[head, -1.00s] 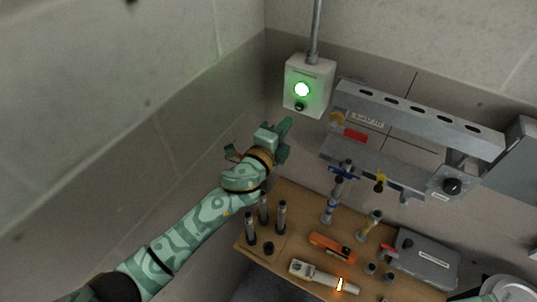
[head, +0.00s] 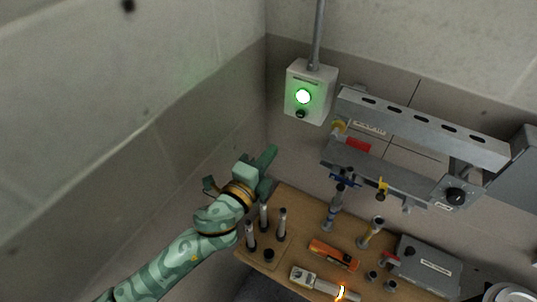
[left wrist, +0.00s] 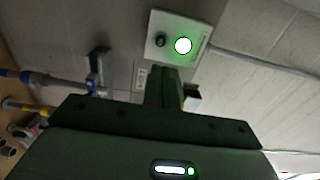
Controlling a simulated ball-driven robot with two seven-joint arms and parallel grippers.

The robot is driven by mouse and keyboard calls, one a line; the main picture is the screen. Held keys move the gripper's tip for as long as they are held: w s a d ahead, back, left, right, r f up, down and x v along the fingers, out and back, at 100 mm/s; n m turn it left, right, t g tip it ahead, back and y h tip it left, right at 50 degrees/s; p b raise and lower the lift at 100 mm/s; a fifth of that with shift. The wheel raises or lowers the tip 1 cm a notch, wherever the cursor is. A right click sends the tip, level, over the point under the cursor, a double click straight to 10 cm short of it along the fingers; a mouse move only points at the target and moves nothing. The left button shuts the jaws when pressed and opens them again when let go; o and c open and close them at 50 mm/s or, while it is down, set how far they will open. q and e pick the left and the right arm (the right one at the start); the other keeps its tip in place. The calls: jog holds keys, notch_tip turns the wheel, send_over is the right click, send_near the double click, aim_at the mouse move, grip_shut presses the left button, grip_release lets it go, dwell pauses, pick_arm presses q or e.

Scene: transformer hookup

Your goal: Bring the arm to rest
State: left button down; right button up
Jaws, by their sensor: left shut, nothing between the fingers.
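My left gripper (head: 268,158) is shut and empty, in the air left of the bench and below the wall box in the head view. Its shut fingers also show in the left wrist view (left wrist: 165,88), pointing up toward the box. The white wall box (head: 310,92) has a lit green lamp and a dark knob below it; it also shows in the left wrist view (left wrist: 160,38). The fingers are apart from the box. My right gripper is not in view.
A wooden bench (head: 290,198) holds dark posts (head: 283,224), an orange tool (head: 332,254), a pale tester with a glowing end (head: 318,284) and a grey case (head: 428,268). A grey metal rack (head: 420,125) is on the wall above. Bare wall lies left of my arm.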

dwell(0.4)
pick_arm(q)
jog(key=s+a+f+n+g+y+b, duration=0.2)
jog(key=a+f+n+b, duration=0.25)
jog(key=f, duration=0.95)
jog(key=s+a+f+n+g+y+b, duration=0.25)
jog(key=a+f, duration=0.35)
jog(key=f, duration=0.9)
jog(key=s+a+f+n+g+y+b, duration=0.1)
jog(key=s+a+f+n+y+b, duration=0.25)
jog(key=f, duration=1.05)
jog(key=s+a+f+n+g+y+b, duration=0.1)
jog(key=s+a+f+n+g+b, duration=0.25)
jog(key=s+f, duration=0.6)
jog(key=s+a+f+n+g+b, duration=0.1)
jog(key=s+a+f+n+b, duration=0.25)
jog(key=s+a+f, duration=0.6)
jog(key=s+f+n+g+b, duration=0.1)
jog(key=s+f, duration=0.3)
jog(key=s, duration=0.4)
jog(key=s+a+f+n+g+y+b, duration=0.1)
jog(key=s+f+n+g+b, duration=0.1)
jog(key=s+f, duration=0.3)
jog(key=s+g, duration=0.1)
jog(key=s, duration=0.2)
jog(key=shift+a+b, duration=0.25)
jog(key=shift+b, duration=0.05)
jog(key=shift+s+n, duration=0.1)
jog(key=shift+n, duration=0.15)
